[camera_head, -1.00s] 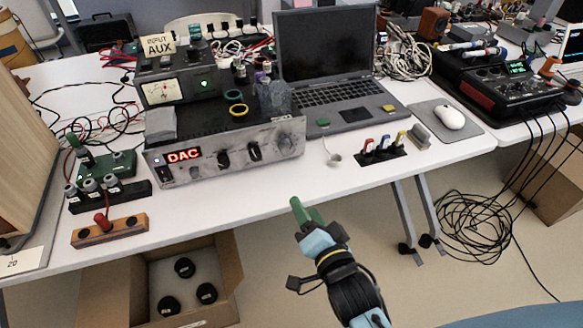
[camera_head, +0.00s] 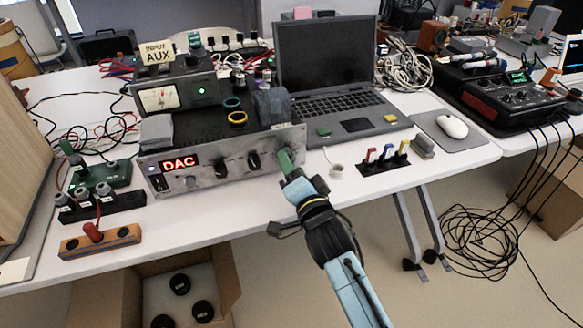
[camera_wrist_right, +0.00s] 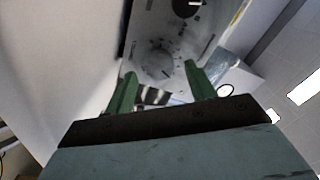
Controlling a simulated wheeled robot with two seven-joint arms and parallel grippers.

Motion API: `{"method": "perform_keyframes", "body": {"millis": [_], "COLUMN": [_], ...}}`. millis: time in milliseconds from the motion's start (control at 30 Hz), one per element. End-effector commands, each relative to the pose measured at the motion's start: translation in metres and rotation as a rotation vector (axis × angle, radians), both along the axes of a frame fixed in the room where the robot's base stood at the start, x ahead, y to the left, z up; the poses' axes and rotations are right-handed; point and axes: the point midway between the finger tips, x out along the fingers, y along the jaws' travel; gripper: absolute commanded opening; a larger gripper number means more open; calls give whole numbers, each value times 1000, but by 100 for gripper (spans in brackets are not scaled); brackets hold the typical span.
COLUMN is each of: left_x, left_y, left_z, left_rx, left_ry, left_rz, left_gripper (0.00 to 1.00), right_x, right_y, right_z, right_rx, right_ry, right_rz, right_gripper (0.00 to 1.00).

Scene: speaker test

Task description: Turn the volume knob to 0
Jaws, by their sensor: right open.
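The grey DAC unit (camera_head: 205,172) stands at the table's front edge, with a lit red DAC display (camera_head: 178,164) and several knobs on its front panel. My right gripper (camera_head: 285,156) is in front of the panel's right end and hides part of it. A black knob (camera_wrist_right: 186,7) shows at the top. My left gripper is not in view.
An open laptop (camera_head: 340,95) stands right of the DAC unit. A black strip with coloured plugs (camera_head: 385,155) lies near the front edge. An amplifier-like box with a meter (camera_head: 160,98) sits behind. An open carton (camera_head: 225,275) is below the table.

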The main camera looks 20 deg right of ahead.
Motion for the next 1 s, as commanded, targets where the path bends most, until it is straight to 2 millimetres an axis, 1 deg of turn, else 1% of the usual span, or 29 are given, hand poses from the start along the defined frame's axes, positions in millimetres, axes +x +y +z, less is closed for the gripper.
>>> {"method": "perform_keyframes", "body": {"millis": [33,200,467,567,800,833,1000], "left_x": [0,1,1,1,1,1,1], "left_y": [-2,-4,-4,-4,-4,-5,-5], "left_z": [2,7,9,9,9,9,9], "left_rx": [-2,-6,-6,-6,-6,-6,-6], "left_ry": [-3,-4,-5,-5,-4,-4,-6], "left_rz": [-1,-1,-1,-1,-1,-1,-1], "left_gripper": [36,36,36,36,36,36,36], "right_x": [5,14,15,15,14,14,14], "right_y": [0,0,1,1,1,1,1], "right_z": [-1,0,0,0,0,0,0], "right_rx": [-2,-1,-1,-1,-1,-1,-9], "right_ry": [-1,-1,1,1,0,1,0], "right_rz": [1,1,1,1,0,1,1], "right_gripper": [55,55,55,45,13,11,11]}}
